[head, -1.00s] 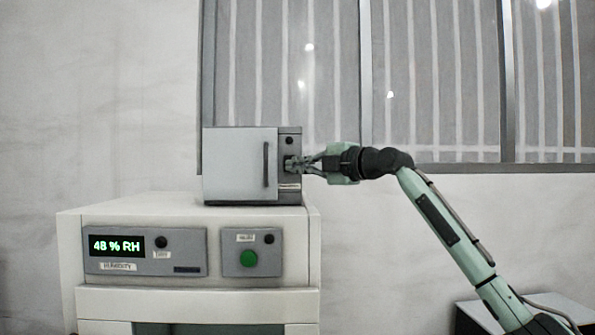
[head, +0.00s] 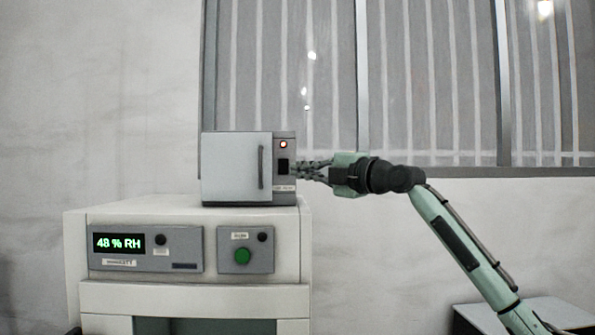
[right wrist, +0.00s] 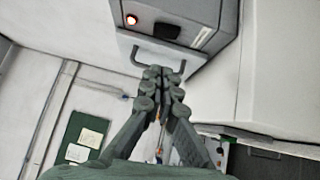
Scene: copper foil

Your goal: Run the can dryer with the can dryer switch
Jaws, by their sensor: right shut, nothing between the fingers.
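The can dryer (head: 236,168) is a small grey box with a closed door and a vertical handle, standing on top of a cream cabinet. On its right-hand panel a red lamp (head: 283,144) is lit above the dark can dryer switch (head: 283,166). In the right wrist view the lit lamp (right wrist: 131,19) and the dark switch (right wrist: 166,31) also show. My right gripper (head: 299,171) is shut and empty, just right of the switch panel and apart from the switch. It also shows in the right wrist view (right wrist: 160,72). My left gripper is not in view.
The cream cabinet (head: 190,297) below carries a green-lit display (head: 119,242) reading 48 % RH and a green button (head: 242,256). A barred window (head: 430,80) is behind.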

